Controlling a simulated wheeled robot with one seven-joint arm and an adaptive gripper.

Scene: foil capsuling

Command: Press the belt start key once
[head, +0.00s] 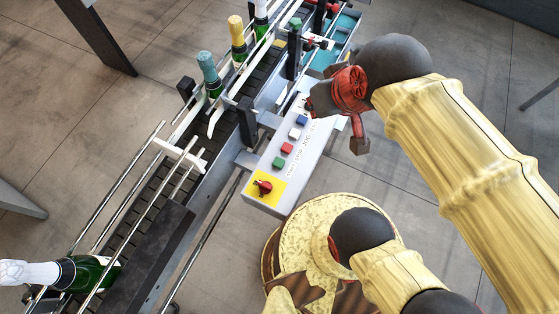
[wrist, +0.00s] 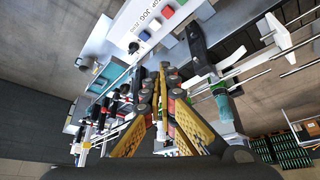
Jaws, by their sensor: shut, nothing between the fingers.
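The control panel (head: 262,203) is a pale sloped box beside the conveyor. Its green key (head: 279,163) is by the printed START lettering, with red (head: 287,148), white (head: 295,133) and blue (head: 302,119) keys in line above it. A red knob on a yellow plate (head: 263,187) sits at the near end. My gripper (wrist: 161,72) is shut and empty in the wrist view. The panel (wrist: 125,22) lies beyond its fingertips there, apart from them. In the head view my wrist hangs over the panel's far end, away from the green key; the fingertips are not clear.
The conveyor (head: 153,185) runs diagonally along the panel's left side, with metal rails and dark posts. Floor shows right of the panel.

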